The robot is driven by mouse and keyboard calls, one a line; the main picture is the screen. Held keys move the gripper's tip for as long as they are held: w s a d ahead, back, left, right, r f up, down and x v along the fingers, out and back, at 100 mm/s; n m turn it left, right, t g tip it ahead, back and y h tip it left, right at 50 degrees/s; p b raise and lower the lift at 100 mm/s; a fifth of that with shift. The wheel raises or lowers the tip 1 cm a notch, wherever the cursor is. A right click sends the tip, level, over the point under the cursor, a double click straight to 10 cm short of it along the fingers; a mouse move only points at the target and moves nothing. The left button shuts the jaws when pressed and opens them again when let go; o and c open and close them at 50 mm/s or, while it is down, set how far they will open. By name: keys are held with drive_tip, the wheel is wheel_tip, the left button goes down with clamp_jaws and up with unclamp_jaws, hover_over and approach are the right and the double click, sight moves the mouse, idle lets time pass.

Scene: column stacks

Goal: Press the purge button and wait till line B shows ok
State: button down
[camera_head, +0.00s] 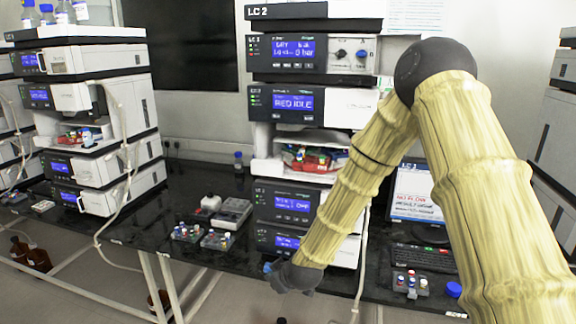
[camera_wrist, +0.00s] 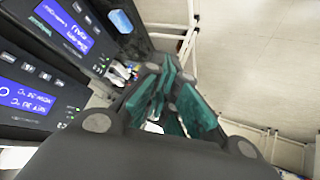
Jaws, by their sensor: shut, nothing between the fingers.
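The middle stack, marked LC 2 (camera_head: 289,11), has a pump module with a blue display (camera_head: 294,50) that reads "DRY" and a 0 bar value. No purge button label is legible, and I see no "ok" for line B. My gripper (camera_head: 283,273) is low, in front of the bottom modules of this stack, well below the pump display. In the wrist view its teal fingers (camera_wrist: 168,98) are shut and empty, beside the lower modules' blue displays (camera_wrist: 62,25).
A laptop (camera_head: 416,193) at the right shows a red "NO FLOW" line. Vial racks (camera_head: 217,240) and a grey box (camera_head: 231,213) stand on the dark bench left of my gripper. Another rack (camera_head: 410,283) is at the right. A second stack (camera_head: 85,115) stands at the left.

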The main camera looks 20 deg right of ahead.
sight(283, 63)
drive_tip(key=w+r+n+t+p, duration=0.1)
drive_tip(key=w+r, duration=0.3)
drive_tip(key=r, duration=0.5)
drive_tip(key=w+r+n+t, duration=0.1)
drive_tip(key=w+r+t, duration=0.1)
drive_tip(key=w+r, duration=0.45)
drive_tip(key=w+d+r+n+t+p, duration=0.1)
drive_tip(key=d+r+n+t, duration=0.1)
drive_tip(key=r, duration=2)
drive_tip(key=w+d+r+n+t+y+p, duration=0.1)
drive_tip(key=w+d+r+n+t, duration=0.1)
drive_tip(key=r, duration=2)
drive_tip(key=shift+d+t+y+p, duration=0.3)
drive_tip(key=shift+d+t+p, duration=0.1)
drive_tip(key=shift+t, duration=0.2)
drive_tip(key=shift+w+r, duration=0.1)
drive_tip(key=shift+w, duration=0.15)
drive_tip(key=shift+w+d+p, duration=0.15)
drive_tip(key=shift+w+d, duration=0.65)
drive_tip(key=shift+w, duration=0.4)
drive_tip(key=shift+w+d+p, duration=0.2)
drive_tip(key=shift+w+d, duration=0.65)
drive_tip(key=shift+w, duration=0.3)
drive_tip(key=shift+w+d+p, duration=0.15)
drive_tip(key=shift+w+d, duration=0.65)
drive_tip(key=shift+w, duration=0.4)
drive_tip(key=shift+w, duration=0.15)
drive_tip(key=shift+w+d, duration=0.2)
drive_tip(key=shift+w, duration=0.05)
